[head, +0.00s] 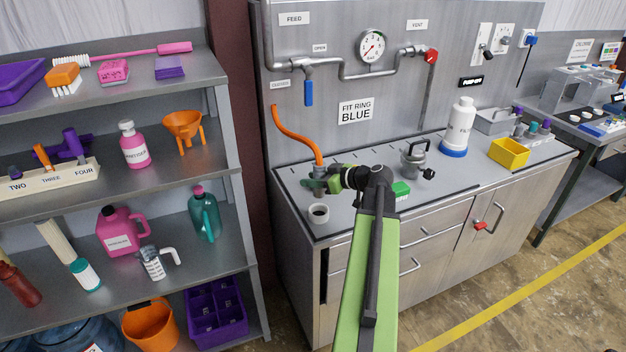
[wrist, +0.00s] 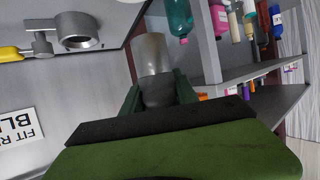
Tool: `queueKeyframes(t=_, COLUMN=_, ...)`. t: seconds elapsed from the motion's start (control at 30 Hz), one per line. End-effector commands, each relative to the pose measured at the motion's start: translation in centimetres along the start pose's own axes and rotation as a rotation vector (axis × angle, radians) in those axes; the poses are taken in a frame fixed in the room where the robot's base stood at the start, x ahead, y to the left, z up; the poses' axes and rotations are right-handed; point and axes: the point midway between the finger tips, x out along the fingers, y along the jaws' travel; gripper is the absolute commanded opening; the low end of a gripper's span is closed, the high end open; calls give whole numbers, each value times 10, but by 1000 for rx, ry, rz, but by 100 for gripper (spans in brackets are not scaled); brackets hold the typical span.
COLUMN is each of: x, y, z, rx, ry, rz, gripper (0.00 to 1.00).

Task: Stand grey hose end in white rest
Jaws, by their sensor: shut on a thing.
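In the wrist view, a grey cylinder (wrist: 150,52), the hose end, shows between my green fingers (wrist: 158,92). The white rest (head: 318,214) is a short, open-topped cup near the bench's front left corner. It stands apart from and below my gripper in the head picture.
A grey canister with a black handle (head: 414,162) and a green block (head: 401,190) are right of my gripper. A white bottle (head: 459,125) and yellow bin (head: 509,152) stand farther right. Loaded shelves (head: 228,148) are left. The bench (head: 290,181) is bare around the rest.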

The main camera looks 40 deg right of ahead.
Motion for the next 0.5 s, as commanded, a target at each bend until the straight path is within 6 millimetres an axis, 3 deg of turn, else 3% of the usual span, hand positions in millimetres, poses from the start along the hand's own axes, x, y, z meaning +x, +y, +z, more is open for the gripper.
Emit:
queueKeyframes(t=0.3, x=14, y=0, z=36, rx=0, ry=1, rz=0, gripper=0)
queueKeyframes(t=0.5, x=19, y=0, z=48, rx=0, ry=1, rz=1, gripper=0)
